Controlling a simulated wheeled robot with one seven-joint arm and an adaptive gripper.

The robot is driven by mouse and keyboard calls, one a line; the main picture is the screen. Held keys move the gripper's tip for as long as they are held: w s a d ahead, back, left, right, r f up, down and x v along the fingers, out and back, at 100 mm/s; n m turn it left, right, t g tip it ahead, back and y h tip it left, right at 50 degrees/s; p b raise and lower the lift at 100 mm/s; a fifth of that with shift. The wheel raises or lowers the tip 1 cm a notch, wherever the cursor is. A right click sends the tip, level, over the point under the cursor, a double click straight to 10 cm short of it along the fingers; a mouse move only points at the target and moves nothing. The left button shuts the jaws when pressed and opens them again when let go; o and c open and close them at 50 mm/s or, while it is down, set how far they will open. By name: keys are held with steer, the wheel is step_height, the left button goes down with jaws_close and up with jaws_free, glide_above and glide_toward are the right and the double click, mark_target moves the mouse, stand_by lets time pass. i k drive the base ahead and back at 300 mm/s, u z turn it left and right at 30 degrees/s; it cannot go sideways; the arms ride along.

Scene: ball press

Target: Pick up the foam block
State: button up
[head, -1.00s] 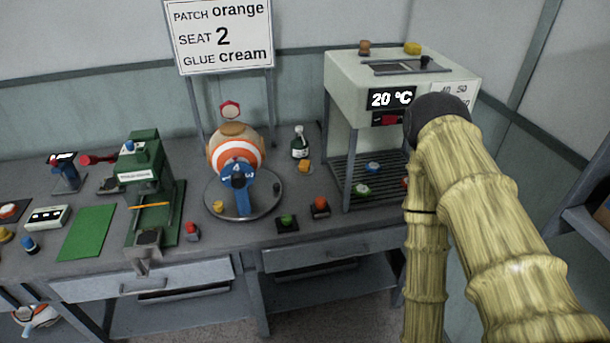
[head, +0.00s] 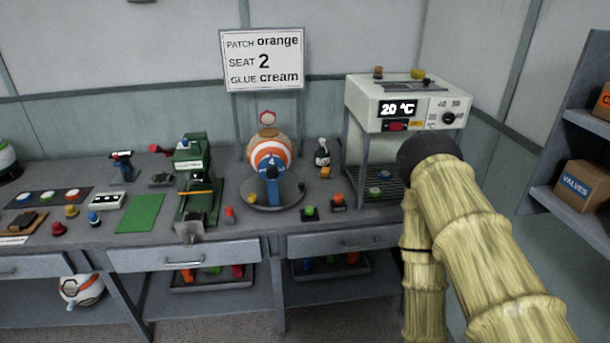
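I cannot make out for certain which thing is the foam block. A small orange-yellow block (head: 325,173) sits beside the dark bottle (head: 321,154) on the bench. A dark block-like piece (head: 22,221) lies on a brown board at the far left of the bench. Both are too small to tell their material. My gripper is not in view.
The grey bench (head: 350,215) carries a green press (head: 191,165), a striped ball on a round stand (head: 268,153), a green mat (head: 139,214) and a heater box (head: 375,100) reading 20 °C. A shelf with a VALVES box (head: 581,186) stands at right. Trays lie below.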

mark_target(325, 172)
steer(key=u, duration=1.35)
steer(key=i, duration=1.35)
steer(key=z, duration=1)
